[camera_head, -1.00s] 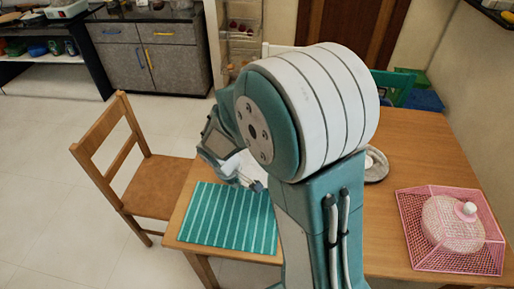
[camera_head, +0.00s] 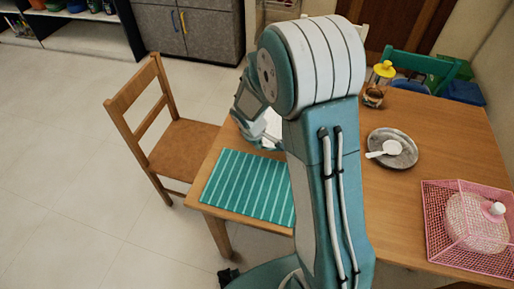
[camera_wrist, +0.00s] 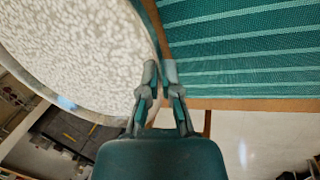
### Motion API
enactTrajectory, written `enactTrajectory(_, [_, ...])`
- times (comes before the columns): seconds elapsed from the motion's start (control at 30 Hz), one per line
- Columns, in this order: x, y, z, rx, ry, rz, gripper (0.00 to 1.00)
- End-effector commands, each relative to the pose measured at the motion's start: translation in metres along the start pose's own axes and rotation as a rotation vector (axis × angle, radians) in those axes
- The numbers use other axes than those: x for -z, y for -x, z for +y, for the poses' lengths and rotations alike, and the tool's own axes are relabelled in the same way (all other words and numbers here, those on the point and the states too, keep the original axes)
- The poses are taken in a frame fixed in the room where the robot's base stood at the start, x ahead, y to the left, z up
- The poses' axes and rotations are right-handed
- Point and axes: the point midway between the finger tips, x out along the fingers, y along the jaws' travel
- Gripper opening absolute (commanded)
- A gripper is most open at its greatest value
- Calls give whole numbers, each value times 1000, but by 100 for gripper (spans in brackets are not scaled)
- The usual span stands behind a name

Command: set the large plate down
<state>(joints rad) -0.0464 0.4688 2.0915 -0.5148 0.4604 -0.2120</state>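The large plate (camera_wrist: 75,45) fills the upper left of the wrist view, with a pale speckled face and a smooth rim. My gripper (camera_wrist: 160,68) has its fingers close together on either side of the plate's right edge, and it holds the plate there. In the head view a white piece of the plate (camera_head: 268,125) shows beside my wrist; my arm hides the rest. The striped teal placemat (camera_head: 245,188) lies at the table's front left corner, just below my gripper in that view. In the wrist view the placemat (camera_wrist: 245,50) is right of the plate.
The wooden table (camera_head: 400,215) also holds a round grey dish (camera_head: 405,158) with a white spoon, a yellow-topped jar (camera_head: 374,97) and a pink mesh cover (camera_head: 460,250). A wooden chair (camera_head: 180,145) stands at the left. Bare table lies between the dish and the cover.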

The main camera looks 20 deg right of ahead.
Motion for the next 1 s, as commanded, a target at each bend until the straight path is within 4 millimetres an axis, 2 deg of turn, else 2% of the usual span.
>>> enactTrajectory(0.13, [13, -25, 7, 0, 1, -1, 0])
enactTrajectory(0.43, [24, -47, 13, -1, -1, 1, 0])
enactTrajectory(0.6, [23, -72, 5, 0, 1, -1, 0])
enactTrajectory(0.93, [24, -76, 4, -1, -1, 1, 0])
enactTrajectory(0.97, [23, -76, 4, -1, -1, 0, 8])
enactTrajectory(1.0, [23, -76, 4, -1, -1, 1, 26])
